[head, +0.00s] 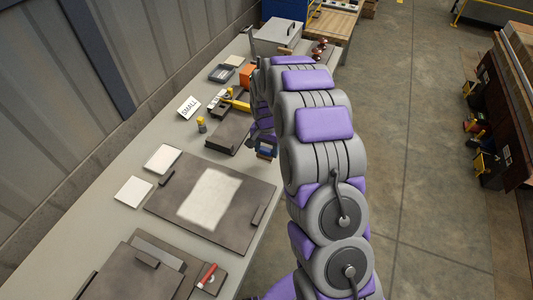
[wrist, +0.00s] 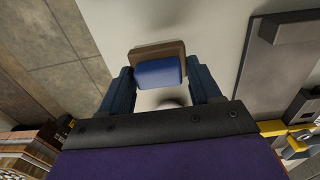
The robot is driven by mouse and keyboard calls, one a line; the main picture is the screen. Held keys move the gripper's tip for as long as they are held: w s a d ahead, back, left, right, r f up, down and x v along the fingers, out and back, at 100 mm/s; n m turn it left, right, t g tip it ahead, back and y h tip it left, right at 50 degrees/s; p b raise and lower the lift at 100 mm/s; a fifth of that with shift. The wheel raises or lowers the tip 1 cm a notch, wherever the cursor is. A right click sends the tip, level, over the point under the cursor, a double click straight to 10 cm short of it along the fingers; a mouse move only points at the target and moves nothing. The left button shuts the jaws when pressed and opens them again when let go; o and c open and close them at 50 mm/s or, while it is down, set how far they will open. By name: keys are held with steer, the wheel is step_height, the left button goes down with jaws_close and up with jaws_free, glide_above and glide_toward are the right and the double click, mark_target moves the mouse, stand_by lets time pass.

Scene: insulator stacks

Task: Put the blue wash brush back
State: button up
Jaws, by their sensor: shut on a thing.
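The blue wash brush (wrist: 158,73) has a blue block and a brownish-tan edge on its far side. My gripper (wrist: 158,66) is shut on it, with one dark blue finger on each side. In the head view the brush (head: 266,149) shows as a small blue patch at the end of my arm, by the right edge of the long grey table (head: 245,195). Much of my gripper is hidden by my arm in the head view. I cannot tell how high the brush is above the table.
Left of the brush are a dark slab (head: 229,131), a yellow-handled tool (head: 237,103), a "SMALL" sign (head: 189,107) and a small yellow-topped item (head: 202,125). A large dark board (head: 240,222) lies nearer. A grey box (head: 279,37) and brown insulators (head: 320,49) stand farther back. Open floor lies right.

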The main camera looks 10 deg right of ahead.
mark_target(268, 153)
steer(key=shift+w+d, duration=0.35)
steer(key=shift+w, duration=0.05)
steer(key=f, duration=0.1)
steer(key=d+f+b, duration=0.1)
steer(key=shift+f, duration=0.85)
steer(key=shift+a, duration=0.55)
steer(key=o, duration=0.7)
steer(key=shift+a, duration=0.1)
steer(key=shift+c, duration=0.2)
steer(key=o, duration=0.3)
steer(key=shift+d, duration=0.25)
steer(key=shift+o, duration=0.3)
steer(key=shift+d, duration=0.3)
